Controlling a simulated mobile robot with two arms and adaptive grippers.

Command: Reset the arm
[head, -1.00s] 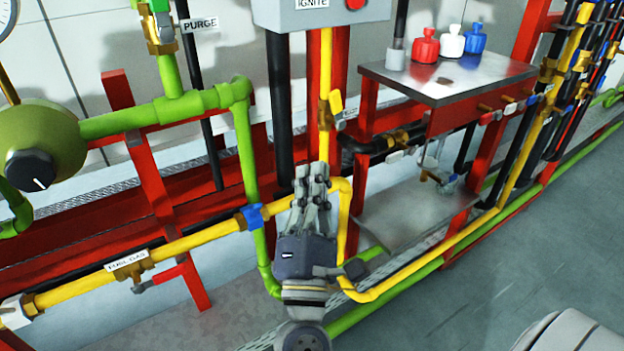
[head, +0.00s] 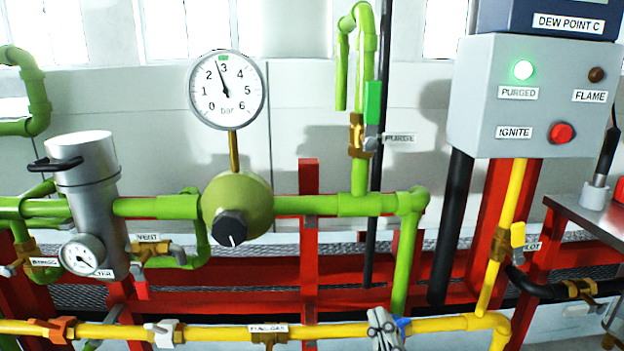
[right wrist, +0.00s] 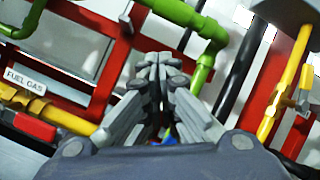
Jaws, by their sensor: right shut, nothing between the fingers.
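My right gripper (head: 383,322) shows at the bottom edge of the head view, in front of the yellow pipe (head: 340,331). Its grey fingers are together and hold nothing. In the right wrist view the closed fingers (right wrist: 160,72) point away toward the pipework, with their tips meeting. The blue valve handle (head: 403,325) shows beside the gripper in the head view and is partly hidden by it; I cannot tell whether they touch. The rest of my right arm is below the head view. My left gripper is not in view.
Green pipes (head: 290,205), red frame beams (head: 308,180) and the yellow pipe fill the space ahead. A pressure gauge (head: 227,90) reads just under 3. The grey control box (head: 530,95) has a lit green lamp (head: 523,70). A metal table (head: 585,215) stands at right.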

